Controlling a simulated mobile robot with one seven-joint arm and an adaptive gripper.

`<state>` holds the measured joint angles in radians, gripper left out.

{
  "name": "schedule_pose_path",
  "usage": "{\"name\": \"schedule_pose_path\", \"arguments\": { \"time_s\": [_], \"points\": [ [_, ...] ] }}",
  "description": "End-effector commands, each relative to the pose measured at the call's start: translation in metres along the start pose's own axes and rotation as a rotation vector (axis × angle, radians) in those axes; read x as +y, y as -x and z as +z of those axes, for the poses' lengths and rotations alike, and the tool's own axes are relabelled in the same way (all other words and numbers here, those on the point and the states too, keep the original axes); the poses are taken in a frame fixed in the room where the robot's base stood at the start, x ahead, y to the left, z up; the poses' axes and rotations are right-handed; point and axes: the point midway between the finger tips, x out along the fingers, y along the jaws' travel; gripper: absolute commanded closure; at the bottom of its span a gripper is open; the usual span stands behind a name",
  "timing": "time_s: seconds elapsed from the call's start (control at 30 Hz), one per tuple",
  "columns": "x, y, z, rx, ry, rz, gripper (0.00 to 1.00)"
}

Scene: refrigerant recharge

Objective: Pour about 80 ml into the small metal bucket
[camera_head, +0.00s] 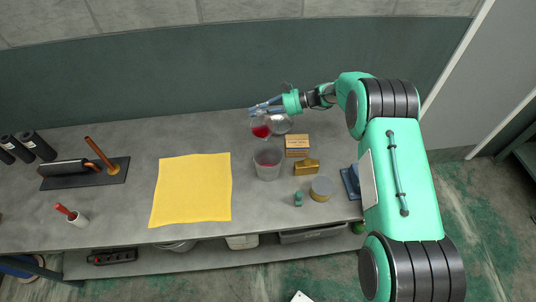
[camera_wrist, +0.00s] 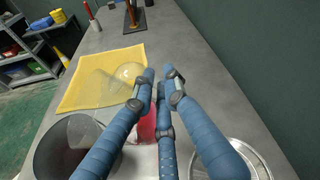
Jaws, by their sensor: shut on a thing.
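My gripper (camera_head: 265,108) is shut on a clear glass vessel (camera_head: 261,128) with red liquid low in it, above the back of the grey workbench. In the wrist view the blue fingers (camera_wrist: 160,85) partly cover the glass (camera_wrist: 128,74), and red liquid (camera_wrist: 147,127) shows between them. Its exact tilt is hard to tell. A grey bucket-like container (camera_head: 268,164) stands on the bench in front of the glass. It also shows at the lower left of the wrist view (camera_wrist: 72,145), with a reddish tint inside. I see no stream of liquid.
A round metal dish (camera_head: 282,124) sits just behind and right of the glass. A cardboard box (camera_head: 297,146), a brass-coloured block (camera_head: 307,167), a round tin (camera_head: 321,188) and a small green item (camera_head: 298,199) stand right of the bucket. A yellow cloth (camera_head: 191,190) lies left.

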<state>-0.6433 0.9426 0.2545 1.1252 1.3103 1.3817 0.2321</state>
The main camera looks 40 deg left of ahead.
Motion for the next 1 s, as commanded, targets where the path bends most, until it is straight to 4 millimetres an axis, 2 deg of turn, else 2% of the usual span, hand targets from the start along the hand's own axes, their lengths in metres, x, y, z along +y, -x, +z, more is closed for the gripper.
{"name": "schedule_pose_path", "arguments": {
  "time_s": [0.3, 1.0],
  "points": [
    [-0.003, -0.010, -0.024, 0.003, -0.124, 0.048, 1.00],
    [0.012, -0.035, -0.082, 0.006, -0.369, 0.142, 1.00]
  ]
}}
